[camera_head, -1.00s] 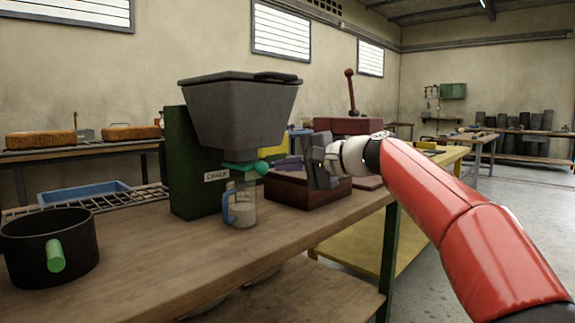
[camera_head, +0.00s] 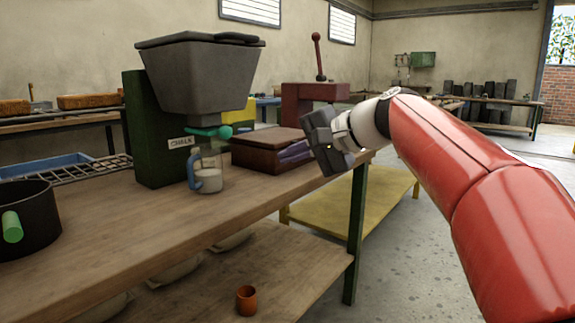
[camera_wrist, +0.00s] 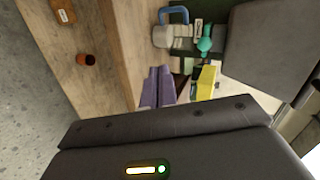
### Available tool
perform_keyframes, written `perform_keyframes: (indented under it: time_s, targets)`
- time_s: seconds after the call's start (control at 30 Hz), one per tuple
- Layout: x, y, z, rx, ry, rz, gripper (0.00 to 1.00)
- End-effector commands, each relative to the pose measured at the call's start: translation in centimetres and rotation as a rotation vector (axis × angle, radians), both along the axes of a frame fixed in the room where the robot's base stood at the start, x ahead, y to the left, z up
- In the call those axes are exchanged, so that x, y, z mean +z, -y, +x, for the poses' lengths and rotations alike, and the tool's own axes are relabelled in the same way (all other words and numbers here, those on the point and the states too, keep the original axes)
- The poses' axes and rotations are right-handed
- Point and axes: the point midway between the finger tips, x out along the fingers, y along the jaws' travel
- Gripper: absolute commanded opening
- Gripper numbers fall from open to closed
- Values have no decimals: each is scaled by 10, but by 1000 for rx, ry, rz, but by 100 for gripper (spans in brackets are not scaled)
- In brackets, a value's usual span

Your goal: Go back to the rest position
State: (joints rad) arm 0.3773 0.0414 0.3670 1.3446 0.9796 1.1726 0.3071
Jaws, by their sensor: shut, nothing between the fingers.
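My gripper (camera_head: 322,142) is at the end of my red and white arm, in the air by the right end of the wooden workbench (camera_head: 120,230). It is shut and holds nothing. In the wrist view the dark gripper body fills the lower part. A measuring jug (camera_head: 208,178) with a blue handle, holding pale contents, stands on the bench under the teal spout of the dark hopper machine (camera_head: 200,80). In the wrist view the jug (camera_wrist: 163,36) is at the upper middle.
A black pot (camera_head: 35,215) with a green handle stands at the bench's left. A small orange cup (camera_head: 246,300) is on the lower shelf. A red lever press (camera_head: 312,95) stands behind the box. A yellow low table (camera_head: 350,205) is beyond the bench; grey floor at right is free.

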Motion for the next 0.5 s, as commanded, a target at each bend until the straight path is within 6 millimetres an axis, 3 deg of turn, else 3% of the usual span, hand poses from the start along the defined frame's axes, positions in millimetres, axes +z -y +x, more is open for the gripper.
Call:
perform_keyframes:
  time_s: [0.07, 0.17, 0.4, 0.5]
  targets:
    - [-32, 0, -34, -24, -2, -177, 0]
    - [-79, 19, -77, -47, 0, -401, 0]
    - [-181, 93, -191, -6, 20, -860, 0]
    - [-216, 118, -228, 39, 33, -989, 0]
